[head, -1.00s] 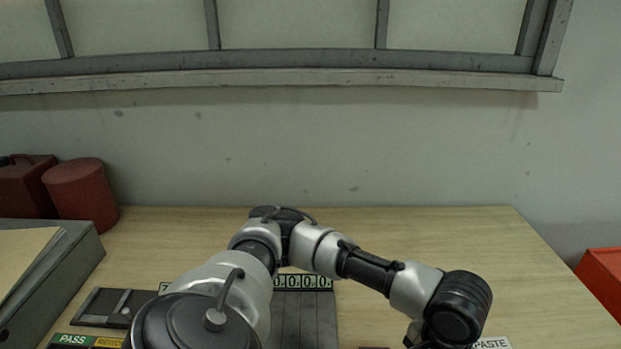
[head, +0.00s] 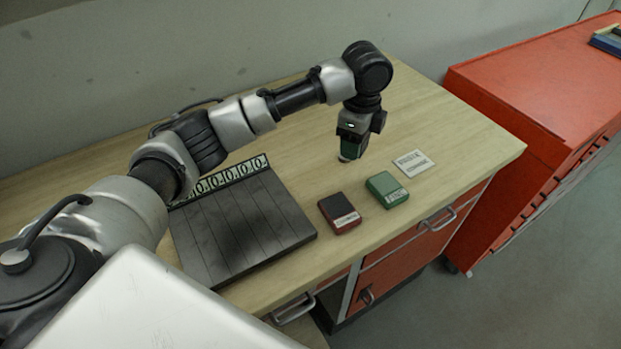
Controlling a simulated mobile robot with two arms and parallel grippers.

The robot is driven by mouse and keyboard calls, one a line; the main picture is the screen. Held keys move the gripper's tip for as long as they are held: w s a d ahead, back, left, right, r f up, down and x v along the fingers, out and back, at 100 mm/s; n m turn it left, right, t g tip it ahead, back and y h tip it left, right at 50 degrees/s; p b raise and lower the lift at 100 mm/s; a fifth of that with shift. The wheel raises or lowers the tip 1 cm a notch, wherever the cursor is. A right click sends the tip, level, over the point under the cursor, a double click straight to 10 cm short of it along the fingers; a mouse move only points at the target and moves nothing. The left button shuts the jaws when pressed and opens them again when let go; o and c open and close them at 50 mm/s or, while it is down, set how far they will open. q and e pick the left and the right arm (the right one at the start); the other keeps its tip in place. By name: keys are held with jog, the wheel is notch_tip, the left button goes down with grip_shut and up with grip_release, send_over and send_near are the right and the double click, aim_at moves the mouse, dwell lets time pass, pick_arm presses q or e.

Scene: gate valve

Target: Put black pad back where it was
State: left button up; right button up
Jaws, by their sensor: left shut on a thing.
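My left gripper (head: 348,152) points down over the table's right part, behind the pads. A flat pad with a black top, red sides and a pale label (head: 339,213) lies near the front edge. A green pad with a pale label (head: 387,190) lies to its right. I cannot make out a wholly black pad. My right gripper is not in view.
A dark grooved board (head: 240,228) with a strip of zeros (head: 220,181) lies left of the pads. A white printed card (head: 414,163) lies right of the gripper. A red cabinet (head: 540,110) stands beyond the table's right end. Bare wood lies between gripper and board.

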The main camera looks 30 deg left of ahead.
pick_arm(q)
jog(key=w+m, duration=0.2)
jog(key=m, duration=0.1)
jog(key=shift+w+d+r, duration=0.1)
jog(key=shift+d+r, duration=0.1)
jog(key=shift+r, duration=0.1)
jog(key=w+m, duration=0.1)
jog(key=m, duration=0.2)
jog(key=p, duration=0.4)
send_over(310, 179)
notch_tip(310, 179, down, 7)
jog(key=shift+r, duration=0.2)
notch_tip(310, 179, down, 4)
jog(key=shift+r+p, duration=0.15)
jog(key=shift+p, duration=0.25)
jog(key=shift+f, duration=0.25)
jog(key=shift+f, duration=0.2)
jog(key=o, duration=1)
jog(key=shift+o, duration=0.2)
jog(key=shift+r, duration=0.1)
